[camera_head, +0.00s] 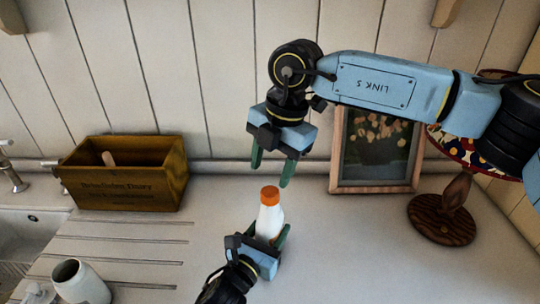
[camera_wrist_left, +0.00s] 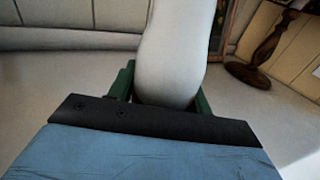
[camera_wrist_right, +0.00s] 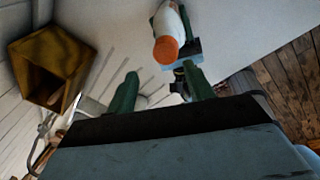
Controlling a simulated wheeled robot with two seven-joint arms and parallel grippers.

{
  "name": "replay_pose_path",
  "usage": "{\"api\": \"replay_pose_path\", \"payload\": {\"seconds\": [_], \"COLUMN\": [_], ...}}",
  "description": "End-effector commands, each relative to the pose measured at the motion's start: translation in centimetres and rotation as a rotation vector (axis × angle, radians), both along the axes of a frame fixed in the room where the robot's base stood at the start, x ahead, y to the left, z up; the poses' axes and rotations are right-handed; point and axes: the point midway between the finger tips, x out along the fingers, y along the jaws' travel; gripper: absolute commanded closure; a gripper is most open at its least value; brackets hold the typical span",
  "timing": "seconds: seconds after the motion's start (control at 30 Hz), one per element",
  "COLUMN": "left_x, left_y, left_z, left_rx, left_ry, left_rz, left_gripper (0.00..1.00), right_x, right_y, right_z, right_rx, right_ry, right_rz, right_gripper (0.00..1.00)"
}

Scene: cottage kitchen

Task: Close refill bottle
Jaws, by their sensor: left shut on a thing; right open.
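Whether the cap is tight cannot be told. My left gripper (camera_head: 278,236) is shut on the bottle's lower body, and the white body also fills the middle of the left wrist view (camera_wrist_left: 172,60). My right gripper (camera_head: 271,172) is open and empty, pointing down above the cap with a small gap. In the right wrist view the orange cap (camera_wrist_right: 166,49) shows beyond the open fingers (camera_wrist_right: 158,88).
A wooden box (camera_head: 128,178) stands at the back left, by the sink (camera_head: 28,236). A white jar (camera_head: 80,283) is at the front left. A framed picture (camera_head: 376,150) and a wooden-based lamp (camera_head: 442,220) stand at the right.

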Motion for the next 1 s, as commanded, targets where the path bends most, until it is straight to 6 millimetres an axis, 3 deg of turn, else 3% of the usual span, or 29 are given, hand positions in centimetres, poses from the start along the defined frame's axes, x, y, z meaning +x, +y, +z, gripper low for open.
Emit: {"api": "replay_pose_path", "payload": {"seconds": [1.0], "left_x": [0.0], "left_y": [0.0], "left_z": [-0.1], "left_rx": [0.001], "left_ry": [0.002], "left_rz": [0.000], "left_gripper": [1.00], "right_x": [-0.1], "right_y": [0.3], "right_z": [1.8], "right_rx": [-0.121], "right_ry": [-0.205], "right_rz": [1.895], "right_gripper": [0.48]}}
